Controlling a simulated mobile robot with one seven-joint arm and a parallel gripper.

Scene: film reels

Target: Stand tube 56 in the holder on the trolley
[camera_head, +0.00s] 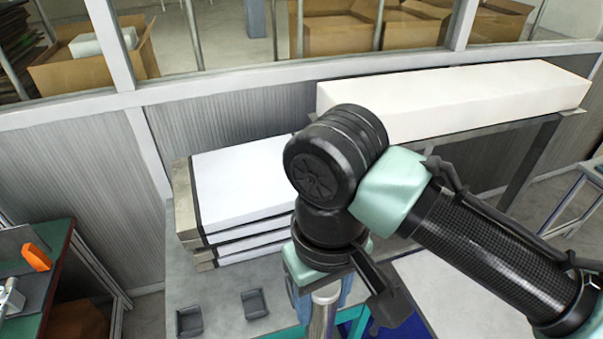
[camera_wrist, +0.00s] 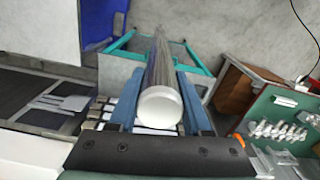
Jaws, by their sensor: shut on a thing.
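My gripper (camera_head: 324,287) is shut on a long silvery tube. In the wrist view the tube (camera_wrist: 160,78) lies between the two blue fingers of my gripper (camera_wrist: 159,72), its white round end towards the camera and its length running away. In the head view only a short metallic piece of the tube (camera_head: 322,315) shows below the gripper, cut off by the lower edge. No number is readable on it. A teal-framed stand (camera_wrist: 121,43), possibly the trolley, shows beyond the tube in the wrist view. I cannot make out a holder on it.
A grey table (camera_head: 225,280) carries stacked white-topped boxes (camera_head: 240,185) and two small dark trays (camera_head: 189,321). A long white block (camera_head: 460,95) lies on a shelf behind. A green bench (camera_wrist: 265,105) with several small silvery parts stands at the right in the wrist view.

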